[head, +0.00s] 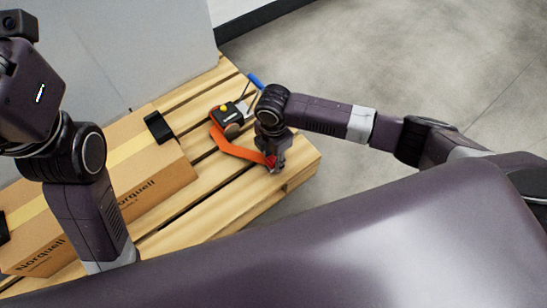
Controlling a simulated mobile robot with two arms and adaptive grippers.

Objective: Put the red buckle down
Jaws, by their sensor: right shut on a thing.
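My right gripper (273,166) reaches down over the near right end of the wooden pallet. It is shut on the red buckle (269,160), a small red piece mostly hidden by the fingers. Whether the buckle touches the pallet, I cannot tell. My left arm stands at the left of the view, and its gripper does not show.
A cardboard box (155,180) marked "Norquell" lies on the pallet (222,202), with a black clip (158,127) on it. A blue-handled item (255,81) is behind my right wrist. A grey panel (110,50) stands behind. Concrete floor (370,60) is clear on the right.

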